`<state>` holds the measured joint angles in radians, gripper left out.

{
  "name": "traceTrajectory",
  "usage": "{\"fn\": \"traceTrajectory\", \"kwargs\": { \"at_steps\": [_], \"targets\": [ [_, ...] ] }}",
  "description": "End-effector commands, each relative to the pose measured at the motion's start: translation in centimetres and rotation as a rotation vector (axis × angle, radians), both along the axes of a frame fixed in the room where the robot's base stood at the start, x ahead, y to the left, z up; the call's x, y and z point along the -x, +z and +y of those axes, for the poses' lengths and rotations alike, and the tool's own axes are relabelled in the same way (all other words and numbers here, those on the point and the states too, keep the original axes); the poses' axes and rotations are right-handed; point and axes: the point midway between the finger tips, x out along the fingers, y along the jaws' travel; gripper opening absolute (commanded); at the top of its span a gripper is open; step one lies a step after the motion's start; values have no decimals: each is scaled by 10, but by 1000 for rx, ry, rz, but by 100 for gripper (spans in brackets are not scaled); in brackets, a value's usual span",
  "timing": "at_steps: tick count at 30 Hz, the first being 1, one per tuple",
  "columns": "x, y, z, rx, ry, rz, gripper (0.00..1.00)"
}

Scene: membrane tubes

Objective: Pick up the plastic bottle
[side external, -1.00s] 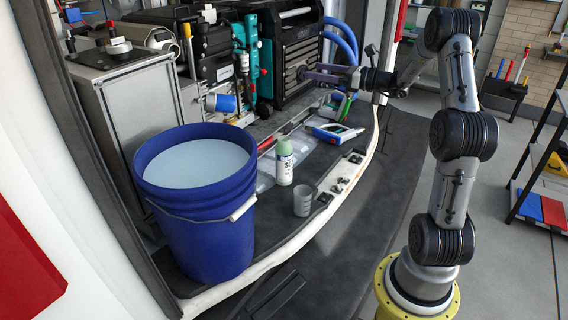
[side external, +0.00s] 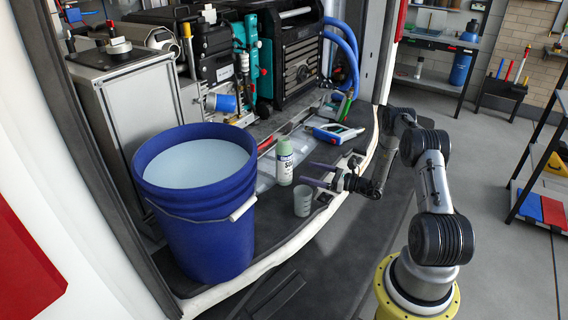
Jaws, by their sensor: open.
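The plastic bottle (side external: 285,165) is white with a green top and a dark-lettered label. It stands upright on the dark work surface, near the middle of the side view. My gripper (side external: 304,174) is just to the right of the bottle, low over the surface, with its two fingers pointing left toward it. The fingers are apart, and I see nothing held between them. I cannot tell whether the fingertips touch the bottle.
A grey measuring cup (side external: 303,201) stands close in front of the bottle, just below my fingers. A large blue bucket (side external: 203,225) with pale liquid stands to the left. A white-and-blue tool (side external: 333,134) lies behind. Machines (side external: 288,60) line the back.

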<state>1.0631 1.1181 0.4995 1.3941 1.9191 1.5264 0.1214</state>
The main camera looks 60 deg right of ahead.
Motion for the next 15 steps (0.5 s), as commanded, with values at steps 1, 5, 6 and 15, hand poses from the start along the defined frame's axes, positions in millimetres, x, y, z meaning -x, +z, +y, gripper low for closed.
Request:
{"fn": "traceTrajectory", "kwargs": {
  "at_steps": [1, 5, 6, 15],
  "targets": [
    [-5, -1, 1, 2, 3, -1, 100],
    [-26, 0, 5, 2, 5, -1, 100],
    [-33, -1, 7, 2, 6, 0, 100],
    [-78, 0, 13, 0, 3, 0, 100]
  ]
}}
